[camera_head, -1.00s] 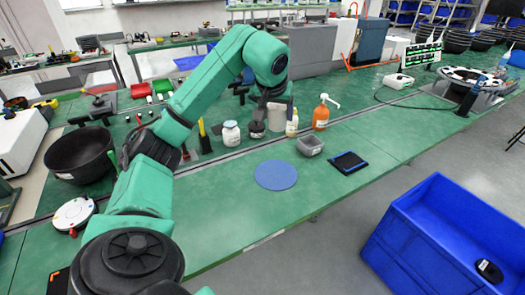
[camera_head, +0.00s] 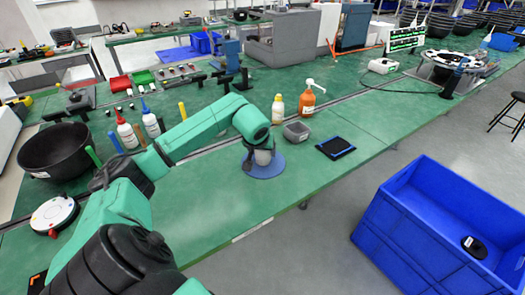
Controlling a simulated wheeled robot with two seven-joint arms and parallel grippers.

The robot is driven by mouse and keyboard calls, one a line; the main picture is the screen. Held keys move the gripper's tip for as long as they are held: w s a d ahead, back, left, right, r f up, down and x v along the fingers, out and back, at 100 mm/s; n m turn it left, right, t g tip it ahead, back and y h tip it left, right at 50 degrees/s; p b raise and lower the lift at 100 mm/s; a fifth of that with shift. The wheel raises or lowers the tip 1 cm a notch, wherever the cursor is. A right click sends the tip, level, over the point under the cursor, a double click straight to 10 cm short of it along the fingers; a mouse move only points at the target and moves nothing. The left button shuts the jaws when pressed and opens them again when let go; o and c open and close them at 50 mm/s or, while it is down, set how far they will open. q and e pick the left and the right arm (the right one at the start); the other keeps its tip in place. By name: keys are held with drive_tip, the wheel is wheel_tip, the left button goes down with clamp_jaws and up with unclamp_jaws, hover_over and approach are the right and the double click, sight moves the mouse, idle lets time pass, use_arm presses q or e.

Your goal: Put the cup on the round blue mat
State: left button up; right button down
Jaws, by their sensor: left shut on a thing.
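A pale grey-white cup (camera_head: 263,158) is between the fingers of my left gripper (camera_head: 258,160). My left gripper points down and is shut on the cup. The cup looks upright, over the round blue mat (camera_head: 270,172). The mat lies on the green table, partly hidden behind the cup and gripper. I cannot tell whether the cup's base touches the mat. My right gripper is not in view.
A black bowl (camera_head: 56,152) is at left. A blue crate (camera_head: 440,230) is at lower right.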

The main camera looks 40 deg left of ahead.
use_arm(q)
drive_tip(key=shift+f, duration=0.15)
drive_tip(key=o, duration=1.3)
drive_tip(key=shift+r, duration=0.35)
drive_tip(key=b+v, duration=0.1)
drive_tip(key=v, duration=1)
drive_tip(key=shift+s+d+r, duration=0.15)
drive_tip(key=shift+s+r, duration=0.05)
drive_tip(key=shift+r, duration=0.1)
